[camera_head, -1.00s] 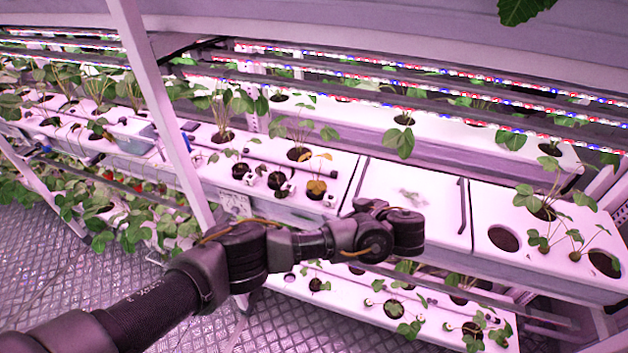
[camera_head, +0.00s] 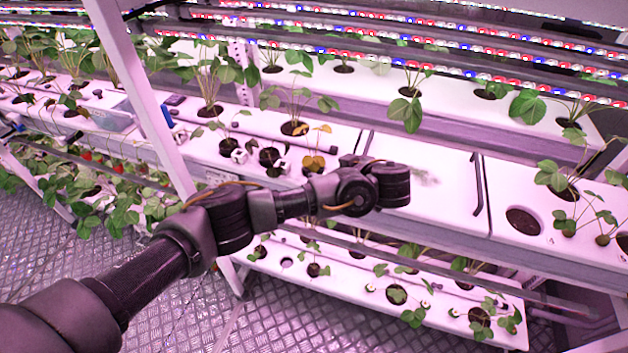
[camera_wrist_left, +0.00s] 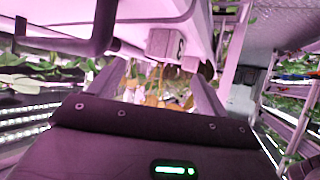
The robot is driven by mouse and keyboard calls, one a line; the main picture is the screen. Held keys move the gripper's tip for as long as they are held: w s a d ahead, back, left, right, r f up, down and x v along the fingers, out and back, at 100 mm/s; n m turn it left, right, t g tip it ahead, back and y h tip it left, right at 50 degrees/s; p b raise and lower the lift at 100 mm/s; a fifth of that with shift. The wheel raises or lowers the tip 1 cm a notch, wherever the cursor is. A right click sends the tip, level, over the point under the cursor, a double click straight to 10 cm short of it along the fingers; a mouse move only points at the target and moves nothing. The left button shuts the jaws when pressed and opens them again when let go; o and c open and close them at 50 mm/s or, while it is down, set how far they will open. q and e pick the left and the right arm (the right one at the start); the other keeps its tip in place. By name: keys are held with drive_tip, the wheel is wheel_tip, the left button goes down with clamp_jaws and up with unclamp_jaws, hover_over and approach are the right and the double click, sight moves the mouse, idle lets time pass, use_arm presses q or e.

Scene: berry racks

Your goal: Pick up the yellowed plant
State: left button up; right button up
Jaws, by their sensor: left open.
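The yellowed plant (camera_head: 316,150) has orange-yellow leaves and stands in a hole of the white rack tray (camera_head: 345,136), just beyond my left forearm. In the left wrist view the yellow leaves (camera_wrist_left: 152,99) show between the two dark fingers. My left gripper (camera_wrist_left: 155,85) is open with nothing held. In the head view my left wrist (camera_head: 388,186) is just right of and nearer than the plant, and the fingers are hidden. The plant's base is partly hidden by my arm in the head view. My right gripper is not in view.
Green plants (camera_head: 293,112) and small white cubes (camera_head: 239,156) stand close to the yellowed plant. A bare white panel (camera_head: 425,165) lies to its right. A lower shelf (camera_head: 425,290) with seedlings is below my arm. A slanted rack post (camera_head: 138,95) stands at left. LED bars run above.

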sight(317, 167)
use_arm(q)
drive_tip(key=shift+a, duration=0.1)
drive_tip(key=shift+w+a+f, duration=0.15)
drive_tip(key=shift+w+a, duration=0.1)
drive_tip(key=p+x, duration=0.2)
drive_tip(key=x, duration=0.1)
drive_tip(key=shift+a+f, duration=0.1)
drive_tip(key=shift+a, duration=0.2)
drive_tip(key=shift+w+a+f, duration=0.25)
drive_tip(key=shift+w+f, duration=0.1)
drive_tip(key=shift+d, duration=0.1)
drive_tip(key=shift+c, duration=1)
drive_tip(key=c, duration=0.9)
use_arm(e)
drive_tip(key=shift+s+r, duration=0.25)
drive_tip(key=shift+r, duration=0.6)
